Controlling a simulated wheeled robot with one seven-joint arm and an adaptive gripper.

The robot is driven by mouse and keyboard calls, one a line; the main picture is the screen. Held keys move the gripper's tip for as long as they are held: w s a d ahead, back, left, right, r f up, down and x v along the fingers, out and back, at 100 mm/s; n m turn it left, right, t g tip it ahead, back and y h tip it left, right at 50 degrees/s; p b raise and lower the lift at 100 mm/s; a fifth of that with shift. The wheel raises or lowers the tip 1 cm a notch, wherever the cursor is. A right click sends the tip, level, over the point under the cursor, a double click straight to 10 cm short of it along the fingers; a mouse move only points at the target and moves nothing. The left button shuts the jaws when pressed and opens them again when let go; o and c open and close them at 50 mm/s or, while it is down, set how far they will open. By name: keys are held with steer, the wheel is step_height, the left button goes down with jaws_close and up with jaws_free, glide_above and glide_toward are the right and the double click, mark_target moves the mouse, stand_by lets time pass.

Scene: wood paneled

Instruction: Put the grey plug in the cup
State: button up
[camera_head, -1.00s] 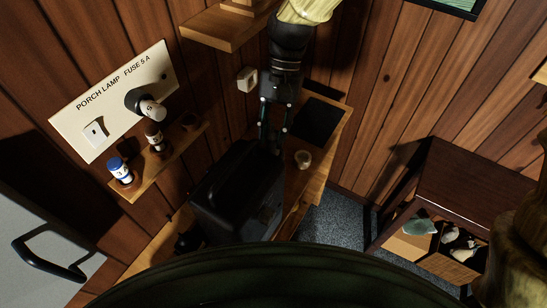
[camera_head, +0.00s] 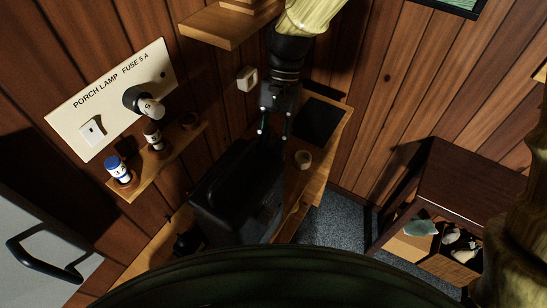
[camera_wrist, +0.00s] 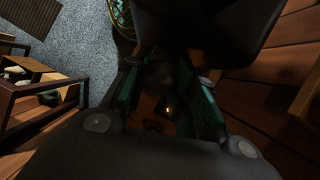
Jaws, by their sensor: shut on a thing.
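My gripper (camera_head: 274,134) points down behind the black case, to the left of the cup. It is shut on a dark thing that I take to be the grey plug (camera_wrist: 167,80). In the wrist view the plug sits in shadow between the green-lined fingers, with a small brassy glint near it. Its outline is hard to make out, and in the head view I cannot pick it out.
A bulky black case (camera_head: 235,195) stands close in front of my gripper. A dark flat panel (camera_head: 318,120) lies behind the cup. A fuse shelf (camera_head: 165,165) and labelled switch plate (camera_head: 90,110) are on the left wall. A wooden shelf (camera_head: 215,30) juts out above.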

steer(key=shift+f, duration=0.3)
stand_by(0.5)
steer(key=o, duration=1.4)
steer(key=shift+o, duration=0.2)
steer(key=shift+r, duration=0.1)
steer(key=v, duration=1.2)
